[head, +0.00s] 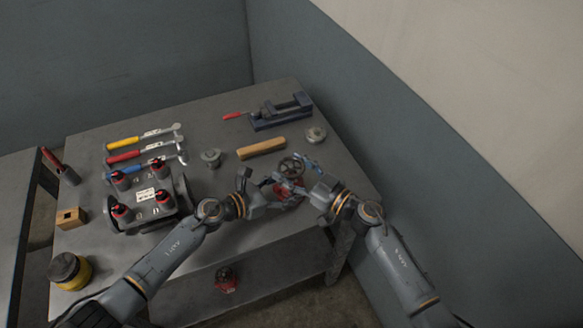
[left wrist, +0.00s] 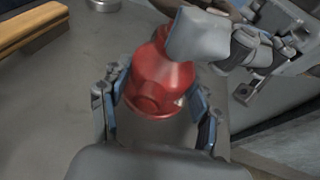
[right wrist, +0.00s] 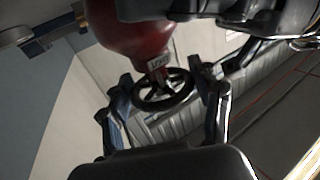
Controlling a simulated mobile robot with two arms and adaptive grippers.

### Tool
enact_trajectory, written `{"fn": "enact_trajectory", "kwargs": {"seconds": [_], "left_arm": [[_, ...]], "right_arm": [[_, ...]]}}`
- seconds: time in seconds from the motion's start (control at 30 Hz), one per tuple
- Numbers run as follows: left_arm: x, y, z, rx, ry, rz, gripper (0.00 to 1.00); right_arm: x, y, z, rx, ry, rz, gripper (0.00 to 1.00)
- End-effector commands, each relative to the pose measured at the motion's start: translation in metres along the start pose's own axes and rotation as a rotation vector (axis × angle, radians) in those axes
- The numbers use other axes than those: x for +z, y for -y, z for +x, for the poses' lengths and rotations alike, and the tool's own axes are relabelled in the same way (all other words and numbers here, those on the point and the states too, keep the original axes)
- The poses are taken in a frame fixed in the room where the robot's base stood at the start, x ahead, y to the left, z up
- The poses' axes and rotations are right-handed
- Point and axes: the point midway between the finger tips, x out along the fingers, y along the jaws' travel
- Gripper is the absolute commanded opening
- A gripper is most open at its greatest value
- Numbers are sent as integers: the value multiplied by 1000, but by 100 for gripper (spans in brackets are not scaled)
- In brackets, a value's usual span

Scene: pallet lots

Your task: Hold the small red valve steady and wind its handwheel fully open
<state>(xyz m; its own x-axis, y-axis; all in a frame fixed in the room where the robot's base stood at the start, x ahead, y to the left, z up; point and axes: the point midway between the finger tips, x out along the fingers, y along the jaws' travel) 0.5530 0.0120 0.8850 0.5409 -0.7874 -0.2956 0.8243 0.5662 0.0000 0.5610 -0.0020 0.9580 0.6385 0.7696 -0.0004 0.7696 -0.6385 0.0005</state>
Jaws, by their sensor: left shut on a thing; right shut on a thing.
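The small red valve (head: 287,188) is above the right front part of the bench, with its dark handwheel (head: 291,167) beside it. My left gripper (head: 275,192) is shut on the red valve body, which shows between the fingers in the left wrist view (left wrist: 160,75). My right gripper (head: 306,168) is shut on the handwheel, whose dark spoked ring shows between the fingers in the right wrist view (right wrist: 163,92). How far the wheel is turned cannot be told.
A wooden bar (head: 262,148), a grey round part (head: 316,134) and a vise (head: 281,112) lie behind the grippers. Another red item (head: 226,280) is on the lower shelf. A wall closes the right side.

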Motion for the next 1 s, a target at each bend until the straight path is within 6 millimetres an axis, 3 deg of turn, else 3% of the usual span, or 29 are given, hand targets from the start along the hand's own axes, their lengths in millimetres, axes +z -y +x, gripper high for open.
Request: {"fn": "enact_trajectory", "kwargs": {"seconds": [0.5, 1.0], "left_arm": [[1, 3, 1, -7, 1, 3, 44], [1, 4, 2, -9, 2, 2, 44]], "right_arm": [[0, -2, 1, -474, 3, -1, 32], [3, 0, 2, -713, 5, 0, 32]]}}
